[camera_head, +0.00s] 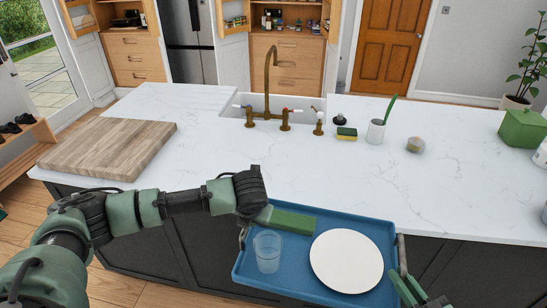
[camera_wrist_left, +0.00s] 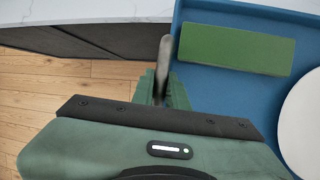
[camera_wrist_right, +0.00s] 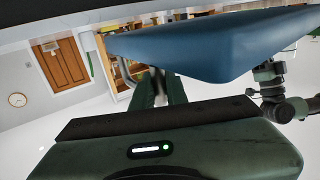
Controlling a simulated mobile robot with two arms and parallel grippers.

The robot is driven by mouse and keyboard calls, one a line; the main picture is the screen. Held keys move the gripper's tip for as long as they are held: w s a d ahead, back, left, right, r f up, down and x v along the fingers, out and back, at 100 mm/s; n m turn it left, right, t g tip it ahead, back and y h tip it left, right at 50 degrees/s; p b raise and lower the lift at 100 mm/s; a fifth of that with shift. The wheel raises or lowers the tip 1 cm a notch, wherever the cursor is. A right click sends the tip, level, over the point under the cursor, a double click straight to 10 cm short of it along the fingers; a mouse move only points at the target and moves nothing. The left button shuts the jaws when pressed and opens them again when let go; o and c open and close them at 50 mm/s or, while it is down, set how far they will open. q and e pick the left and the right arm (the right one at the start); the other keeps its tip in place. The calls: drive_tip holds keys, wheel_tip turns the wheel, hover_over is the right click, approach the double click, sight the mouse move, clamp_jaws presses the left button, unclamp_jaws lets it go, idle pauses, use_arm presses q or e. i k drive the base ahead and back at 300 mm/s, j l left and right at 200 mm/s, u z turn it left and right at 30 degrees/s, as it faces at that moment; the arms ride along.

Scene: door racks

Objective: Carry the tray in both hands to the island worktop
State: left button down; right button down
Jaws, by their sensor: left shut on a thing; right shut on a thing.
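The blue tray (camera_head: 298,272) is held in front of the near edge of the white marble island worktop (camera_head: 240,160); its far rim overlaps that edge in the head view. On the tray are a clear glass (camera_head: 267,251), a round white plate (camera_head: 346,261) and a green block (camera_head: 292,221). My left gripper (camera_head: 246,228) is shut on the tray's left handle, seen closely in the left wrist view (camera_wrist_left: 163,80). My right gripper (camera_head: 404,274) is shut on the right handle; the right wrist view shows the tray's side (camera_wrist_right: 210,45). The exact gap between tray and worktop cannot be told.
On the worktop are a wooden board (camera_head: 108,148) at left, a sink with a brass tap (camera_head: 268,85), a sponge (camera_head: 346,134), a white cup (camera_head: 376,131), a small round pot (camera_head: 415,145) and a green box (camera_head: 522,130). The worktop's near middle is clear.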

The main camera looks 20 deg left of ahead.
sight(275, 173)
drive_tip(key=i+j, duration=0.65)
drive_tip(key=j, duration=0.25)
drive_tip(key=i+j, duration=0.35)
drive_tip(key=j, duration=0.1)
